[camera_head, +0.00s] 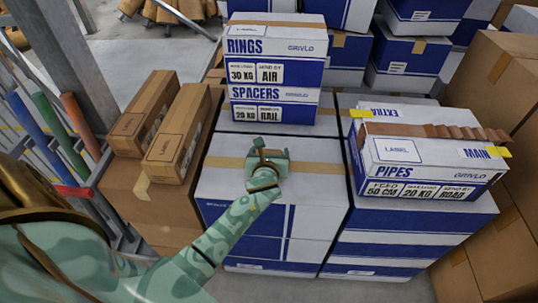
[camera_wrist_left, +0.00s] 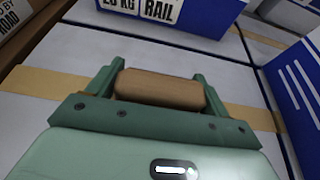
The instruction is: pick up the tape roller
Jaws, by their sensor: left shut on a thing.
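The tape roller (camera_wrist_left: 160,90) shows in the left wrist view as a tan-brown rounded roll lying across between two green fingers. My left gripper (camera_head: 268,155) is shut on it, with one finger at each end of the roll. In the head view the gripper is over the top of a white and blue box (camera_head: 225,182), near its tan tape strip. There the roller is small and mostly hidden by the gripper. I cannot tell whether it touches the box top. My right gripper is not in view.
Stacked boxes marked RINGS (camera_head: 275,48) and SPACERS (camera_head: 275,105) stand just behind the gripper. A PIPES box (camera_head: 430,165) stands on the right. Long brown cartons (camera_head: 175,135) lie on the left, beside a metal rack post (camera_head: 78,70). The box top around the gripper is mostly clear.

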